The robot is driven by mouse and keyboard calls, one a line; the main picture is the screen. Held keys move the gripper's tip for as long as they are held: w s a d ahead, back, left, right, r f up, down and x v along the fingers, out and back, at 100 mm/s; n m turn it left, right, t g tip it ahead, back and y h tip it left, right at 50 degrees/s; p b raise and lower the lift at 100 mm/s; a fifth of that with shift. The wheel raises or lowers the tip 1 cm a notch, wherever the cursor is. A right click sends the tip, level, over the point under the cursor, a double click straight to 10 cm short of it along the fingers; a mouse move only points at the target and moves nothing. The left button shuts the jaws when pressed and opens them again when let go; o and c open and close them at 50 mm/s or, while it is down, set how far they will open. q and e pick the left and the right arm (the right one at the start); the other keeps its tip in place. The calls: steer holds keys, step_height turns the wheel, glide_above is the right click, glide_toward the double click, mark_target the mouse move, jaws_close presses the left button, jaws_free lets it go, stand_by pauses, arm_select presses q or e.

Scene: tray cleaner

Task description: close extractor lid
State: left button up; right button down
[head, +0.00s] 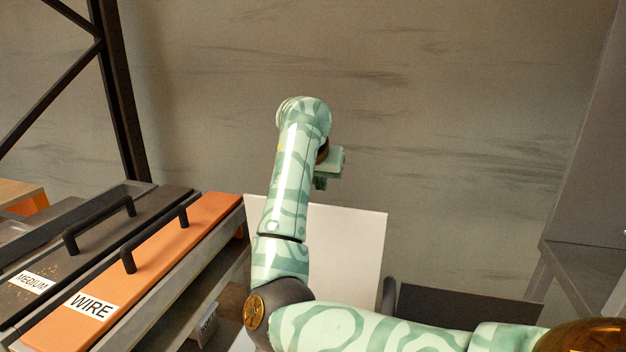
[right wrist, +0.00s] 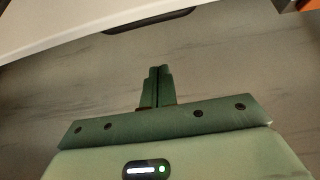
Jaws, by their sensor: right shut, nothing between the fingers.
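A pale, upright panel (head: 345,240) stands behind my right arm in the head view; it looks like the raised extractor lid, though I cannot be sure. My arm hides part of its left side. My right gripper (head: 321,184) is just above the panel's top edge, partly hidden by my wrist. In the right wrist view, its fingers (right wrist: 158,88) are together and empty. A white surface (right wrist: 70,22) with a dark handle-like strip (right wrist: 150,21) lies beyond the fingertips, apart from them. My left gripper is not in view.
An orange drawer-like box labelled WIRE (head: 150,270) and a dark one labelled MEDIUM (head: 70,250), both with black handles, stand at left. A dark panel (head: 468,307) is at lower right. A grey cabinet (head: 590,180) stands at far right.

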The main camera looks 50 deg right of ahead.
steer(key=f, duration=0.1)
steer(key=a+f, duration=0.1)
steer(key=f, duration=0.2)
steer(key=shift+s+a+b, duration=0.3)
steer(key=shift+s+b, duration=0.1)
steer(key=shift+f, duration=0.1)
